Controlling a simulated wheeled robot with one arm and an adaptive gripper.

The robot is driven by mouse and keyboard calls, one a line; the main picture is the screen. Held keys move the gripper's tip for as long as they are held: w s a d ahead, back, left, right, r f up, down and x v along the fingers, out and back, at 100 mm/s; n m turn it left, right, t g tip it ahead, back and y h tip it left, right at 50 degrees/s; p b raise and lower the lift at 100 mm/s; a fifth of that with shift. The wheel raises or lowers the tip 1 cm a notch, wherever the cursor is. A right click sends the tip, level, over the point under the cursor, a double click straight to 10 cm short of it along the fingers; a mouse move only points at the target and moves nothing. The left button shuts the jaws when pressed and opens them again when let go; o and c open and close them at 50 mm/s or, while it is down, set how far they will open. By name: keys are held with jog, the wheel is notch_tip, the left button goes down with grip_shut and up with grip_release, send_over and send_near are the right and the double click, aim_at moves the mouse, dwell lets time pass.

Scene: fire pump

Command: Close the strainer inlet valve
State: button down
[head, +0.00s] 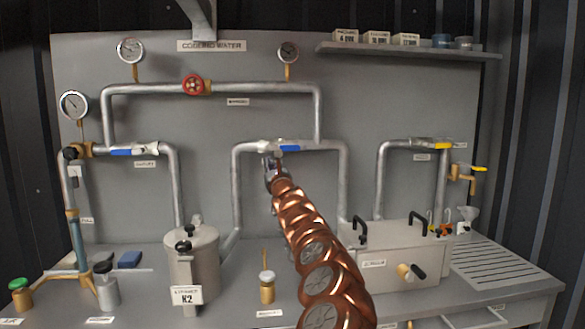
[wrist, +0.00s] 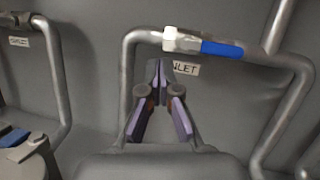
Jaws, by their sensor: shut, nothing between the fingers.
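A valve with a blue lever (head: 290,148) sits on the middle pipe loop, its lever lying along the horizontal pipe. In the wrist view the blue lever (wrist: 222,49) extends right from the silvery valve body (wrist: 183,40). The label (wrist: 186,68) below is partly hidden by a finger; its visible end reads "LET". Another blue-levered valve (head: 121,152) is on the left pipe, also lying along it. My gripper (wrist: 157,66) is shut and empty, its fingertips below and left of the middle lever, seemingly apart from it. In the head view my gripper (head: 272,165) partly covers the middle label.
A lidded strainer pot (head: 192,265) stands front left on the bench. A grey box (head: 385,262) with black handles is at right. A red handwheel (head: 193,85) is on the upper pipe.

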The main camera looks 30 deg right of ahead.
jog(key=s+d+f+m+g+h, duration=0.1)
jog(key=d+f+m+h, duration=0.3)
jog(key=d, duration=0.5)
notch_tip(320, 180, down, 3)
jog(key=shift+s+r+m+g+b, duration=0.15)
jog(key=shift+s+m+g+b, duration=0.15)
jog(key=shift+g+b, duration=0.15)
jog(key=shift+w+r+p, duration=0.15)
jog(key=shift+w+p, duration=0.05)
jog(key=shift+p, duration=0.2)
